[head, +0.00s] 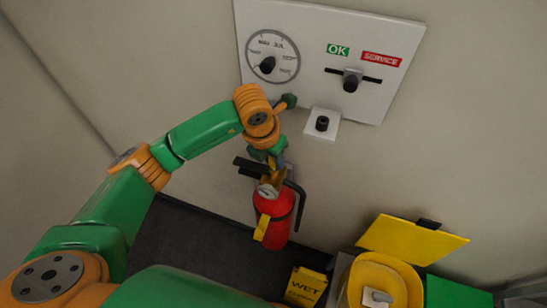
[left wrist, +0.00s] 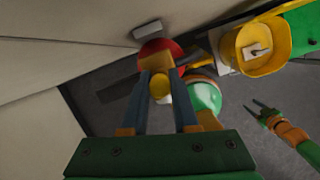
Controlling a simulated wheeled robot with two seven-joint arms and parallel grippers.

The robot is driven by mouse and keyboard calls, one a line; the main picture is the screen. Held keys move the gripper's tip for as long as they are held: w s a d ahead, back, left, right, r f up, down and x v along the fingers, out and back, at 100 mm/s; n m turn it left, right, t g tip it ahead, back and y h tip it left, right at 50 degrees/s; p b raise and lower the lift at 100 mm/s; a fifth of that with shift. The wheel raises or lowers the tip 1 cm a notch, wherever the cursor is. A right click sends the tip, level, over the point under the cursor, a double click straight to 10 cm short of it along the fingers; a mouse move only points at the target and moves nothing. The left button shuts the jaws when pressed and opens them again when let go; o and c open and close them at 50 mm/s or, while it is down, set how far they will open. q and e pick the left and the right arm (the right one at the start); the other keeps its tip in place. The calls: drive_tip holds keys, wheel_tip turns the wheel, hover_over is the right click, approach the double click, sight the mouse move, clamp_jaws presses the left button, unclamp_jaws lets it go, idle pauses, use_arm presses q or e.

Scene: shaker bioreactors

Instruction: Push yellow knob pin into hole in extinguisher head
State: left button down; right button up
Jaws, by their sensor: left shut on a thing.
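The red fire extinguisher (head: 281,216) hangs upright against the wall, with a black hose, a round gauge (head: 267,191) and black handle levers (head: 248,166) at its head. My left gripper (head: 272,172) is at the extinguisher head, pointing down. In the left wrist view its two fingers (left wrist: 168,95) are shut on the yellow knob pin (left wrist: 160,85), with the red extinguisher (left wrist: 160,48) just beyond. The hole is hidden, so I cannot tell whether the pin is in it. My right gripper (left wrist: 262,108) shows open and empty in the left wrist view, away from the extinguisher.
A white wall panel (head: 313,95) with a dial (head: 272,55), a slider (head: 351,80) and OK and SERVICE labels is above. A small white bracket (head: 322,124) juts out below it. A yellow bucket (head: 354,277) and a yellow WET sign (head: 305,287) stand lower right.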

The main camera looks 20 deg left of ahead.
sight(271, 158)
idle(0.6)
use_arm(q)
drive_tip(key=shift+s+f+b, duration=0.1)
drive_tip(key=shift+f+b, duration=0.75)
drive_tip(key=shift+b, duration=0.35)
idle(0.6)
drive_tip(key=c, duration=0.6)
unclamp_jaws()
drive_tip(key=b+v, duration=0.1)
drive_tip(key=v, duration=0.6)
drive_tip(key=shift+r, duration=0.1)
